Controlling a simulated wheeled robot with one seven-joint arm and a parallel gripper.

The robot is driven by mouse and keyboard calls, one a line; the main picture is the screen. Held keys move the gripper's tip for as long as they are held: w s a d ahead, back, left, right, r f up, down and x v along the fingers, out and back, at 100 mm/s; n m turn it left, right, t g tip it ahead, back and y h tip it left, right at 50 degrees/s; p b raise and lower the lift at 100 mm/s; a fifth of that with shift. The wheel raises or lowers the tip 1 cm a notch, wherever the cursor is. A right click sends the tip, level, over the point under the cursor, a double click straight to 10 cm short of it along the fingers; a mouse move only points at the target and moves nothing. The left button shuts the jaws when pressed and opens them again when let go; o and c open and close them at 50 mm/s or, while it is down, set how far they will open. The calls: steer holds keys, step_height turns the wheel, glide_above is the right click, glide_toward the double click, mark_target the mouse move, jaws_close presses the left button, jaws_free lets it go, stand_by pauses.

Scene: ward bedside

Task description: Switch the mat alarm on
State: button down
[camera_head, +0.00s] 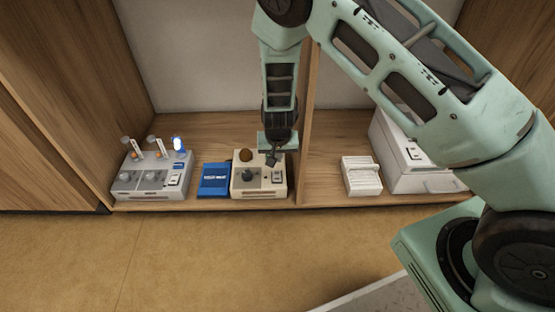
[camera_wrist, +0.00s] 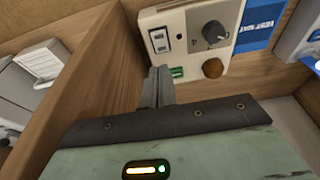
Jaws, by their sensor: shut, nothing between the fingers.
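A beige control box (camera_head: 240,188) stands on the wooden shelf, left of the upright divider; I take it to be the mat alarm. It also shows in the wrist view (camera_wrist: 185,22). It has a dark knob (camera_wrist: 213,32), a brown dome (camera_wrist: 213,68), a small green label (camera_wrist: 177,72) and a white switch panel (camera_wrist: 160,40). The switch position is too small to tell. My gripper (camera_head: 272,159) is shut and empty, pointing down over the box's back right part. Its fingers (camera_wrist: 158,86) show near the box's switch side; contact cannot be told.
A blue folded item (camera_head: 214,181) lies left of the box. A grey unit (camera_head: 150,180) with a lit blue lamp stands farther left. Right of the divider (camera_head: 305,130) are a small white slatted box (camera_head: 361,176) and a larger white case (camera_head: 400,160).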

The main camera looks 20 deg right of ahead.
mark_target(277, 180)
steer(key=b+x, duration=0.1)
steer(key=x, duration=0.2)
steer(key=b+x, duration=0.2)
steer(key=x, duration=0.1)
steer(key=s+b+x, duration=0.1)
steer(key=b+x, duration=0.1)
steer(key=x, duration=0.1)
steer(key=shift+a+f, duration=0.1)
steer(key=shift+f, duration=0.85)
steer(key=shift+s+f+p, duration=0.15)
steer(key=shift+f+p, duration=0.05)
steer(key=shift+p, duration=0.15)
steer(key=shift+r, duration=0.1)
steer(key=shift+r+p, duration=0.65)
steer(key=shift+r, duration=0.05)
